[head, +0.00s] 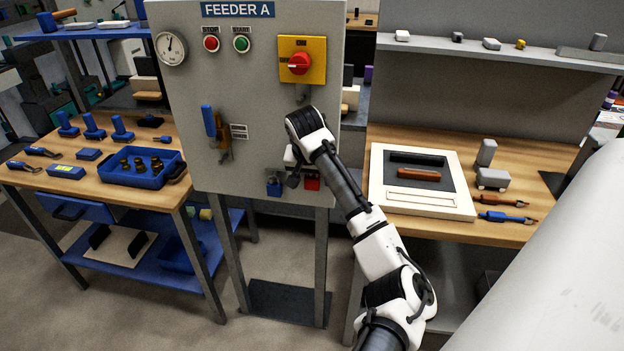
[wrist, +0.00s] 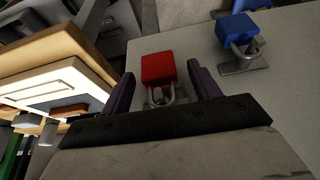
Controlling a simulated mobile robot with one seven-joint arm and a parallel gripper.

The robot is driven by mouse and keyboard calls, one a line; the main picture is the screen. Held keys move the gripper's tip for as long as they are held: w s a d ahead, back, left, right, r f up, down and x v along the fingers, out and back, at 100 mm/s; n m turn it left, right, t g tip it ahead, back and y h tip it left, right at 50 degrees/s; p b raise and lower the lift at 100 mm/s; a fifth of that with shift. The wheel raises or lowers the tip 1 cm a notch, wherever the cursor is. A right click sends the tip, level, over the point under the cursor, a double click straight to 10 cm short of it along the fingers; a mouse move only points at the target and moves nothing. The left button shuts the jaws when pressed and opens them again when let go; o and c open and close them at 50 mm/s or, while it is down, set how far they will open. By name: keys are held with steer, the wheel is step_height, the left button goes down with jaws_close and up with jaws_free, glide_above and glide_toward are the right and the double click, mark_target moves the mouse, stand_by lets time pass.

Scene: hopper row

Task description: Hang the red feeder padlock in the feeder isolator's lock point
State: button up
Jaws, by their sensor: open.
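The red padlock (head: 312,184) hangs at the lower edge of the grey FEEDER A panel. In the wrist view the red padlock (wrist: 158,68) shows its body and metal shackle, hung on a small metal holder. My gripper (head: 293,168) is at the panel's lower edge, close to the padlock. In the wrist view my gripper (wrist: 160,72) is open, its dark fingers on either side of the red padlock with gaps; whether they reach fully around it is unclear. The feeder isolator (head: 302,60) is a yellow plate with a red knob; a metal lock point (head: 303,95) sits below it, partly behind my wrist.
A blue padlock (head: 274,187) hangs left of the red one, also in the wrist view (wrist: 236,28). A blue-handled lever (head: 210,122) projects from the panel's left. A wooden bench (head: 500,232) stands right, and a table with a blue tray (head: 142,178) left.

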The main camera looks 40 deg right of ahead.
steer(key=b+v, duration=0.1)
steer(key=v, duration=1.2)
steer(key=shift+b, duration=0.35)
steer(key=shift+s, duration=0.1)
